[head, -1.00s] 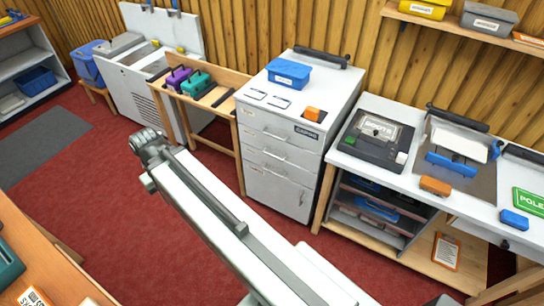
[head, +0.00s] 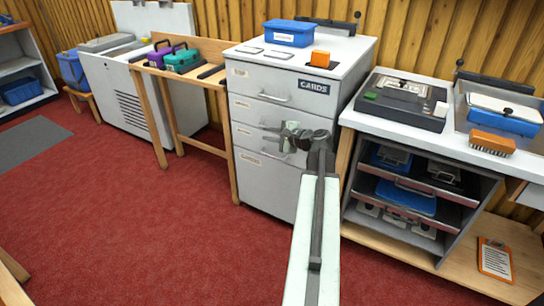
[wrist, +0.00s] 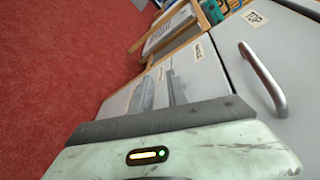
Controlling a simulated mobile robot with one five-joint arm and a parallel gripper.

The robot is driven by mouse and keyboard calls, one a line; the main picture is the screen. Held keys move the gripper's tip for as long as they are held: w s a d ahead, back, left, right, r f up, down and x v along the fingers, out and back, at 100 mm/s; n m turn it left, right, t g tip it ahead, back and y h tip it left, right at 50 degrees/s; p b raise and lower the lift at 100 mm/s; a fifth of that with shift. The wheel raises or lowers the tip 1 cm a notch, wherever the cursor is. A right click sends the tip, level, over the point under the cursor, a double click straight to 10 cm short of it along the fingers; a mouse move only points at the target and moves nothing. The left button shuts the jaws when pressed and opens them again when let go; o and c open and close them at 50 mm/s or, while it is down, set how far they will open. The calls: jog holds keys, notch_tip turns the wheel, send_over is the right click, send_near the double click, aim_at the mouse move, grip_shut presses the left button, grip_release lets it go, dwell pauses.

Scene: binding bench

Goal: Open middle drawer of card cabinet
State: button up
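The grey card cabinet (head: 262,180) stands in the middle of the head view, with a dark CARDS label (head: 315,87) at its upper right. Its drawers look shut. The top drawer handle (head: 273,97) is in clear view and a curved metal handle (wrist: 264,76) shows at the right of the wrist view. My gripper (head: 267,134) is in front of the middle drawers and partly hides their fronts and handles. In the wrist view its two fingers (wrist: 158,80) are apart with nothing visible between them. I cannot tell whether they touch the cabinet.
A blue box (head: 291,34) and an orange block (head: 320,58) are on the cabinet top. A wooden table with purple and teal cases (head: 182,60) stands to the left. A workbench with open shelves (head: 400,165) stands to the right. Red carpet (head: 150,225) in front is clear.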

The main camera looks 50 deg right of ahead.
jog(key=s+d+f+m+t+h+b, duration=0.1)
jog(key=s+d+m+h, duration=0.15)
jog(key=d, duration=0.35)
jog(key=shift+y, duration=0.45)
jog(key=b+x, duration=0.1)
jog(key=x, duration=0.2)
jog(key=b+x, duration=0.1)
jog(key=x, duration=0.3)
jog(key=shift+a+f, duration=0.2)
jog(key=shift+f, duration=0.05)
grip_shut()
dwell(0.4)
